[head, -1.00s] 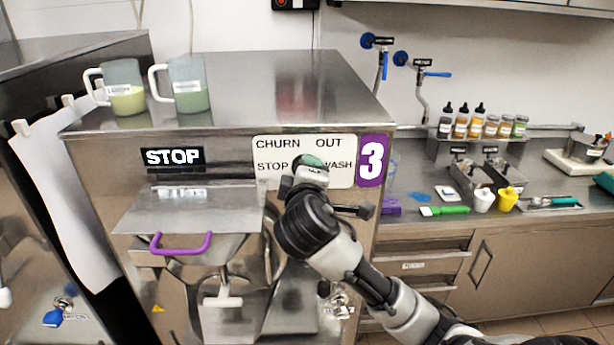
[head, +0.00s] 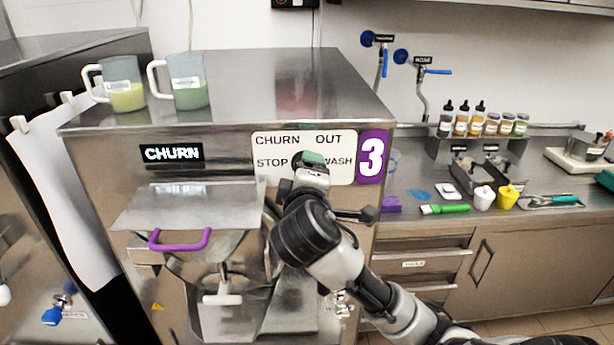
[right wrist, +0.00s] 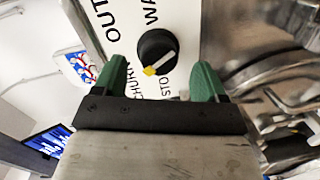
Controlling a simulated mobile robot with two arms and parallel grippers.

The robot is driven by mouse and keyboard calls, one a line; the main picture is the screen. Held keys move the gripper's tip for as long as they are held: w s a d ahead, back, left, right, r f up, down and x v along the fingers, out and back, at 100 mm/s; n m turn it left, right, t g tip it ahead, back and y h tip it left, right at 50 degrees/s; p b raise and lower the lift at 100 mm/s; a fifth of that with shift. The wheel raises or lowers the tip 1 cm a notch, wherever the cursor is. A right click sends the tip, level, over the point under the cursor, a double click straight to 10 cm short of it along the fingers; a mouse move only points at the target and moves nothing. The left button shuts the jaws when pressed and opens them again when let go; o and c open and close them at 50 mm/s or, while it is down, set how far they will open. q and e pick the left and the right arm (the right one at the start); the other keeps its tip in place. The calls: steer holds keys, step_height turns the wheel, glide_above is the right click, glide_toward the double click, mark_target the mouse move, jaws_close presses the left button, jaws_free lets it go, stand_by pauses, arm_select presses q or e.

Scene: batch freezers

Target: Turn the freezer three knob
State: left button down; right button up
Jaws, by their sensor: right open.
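Freezer three (head: 225,135) bears a purple sign with a white 3 (head: 371,157) and a label plate (head: 278,140) reading CHURN, OUT, STOP, WASH. Its display (head: 172,153) reads CHURN. The black knob (right wrist: 157,50) shows in the right wrist view, its white pointer line with a yellow tip aimed toward the CHURN word. My right gripper (right wrist: 160,80) is open, its green fingers on either side just short of the knob, not closed on it. In the head view the right gripper (head: 311,162) covers the knob. My left gripper is out of view.
Two jugs (head: 122,92) (head: 188,88) stand on top of the freezer. A purple-handled hopper lid (head: 180,240) and a dispensing spout are at its front. A counter with bottles (head: 478,122) and small utensils lies to the right.

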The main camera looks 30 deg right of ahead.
steer(key=f+b+v, duration=0.1)
steer(key=v, duration=0.7)
steer(key=shift+s+a+r, duration=0.2)
steer(key=shift+r, duration=0.3)
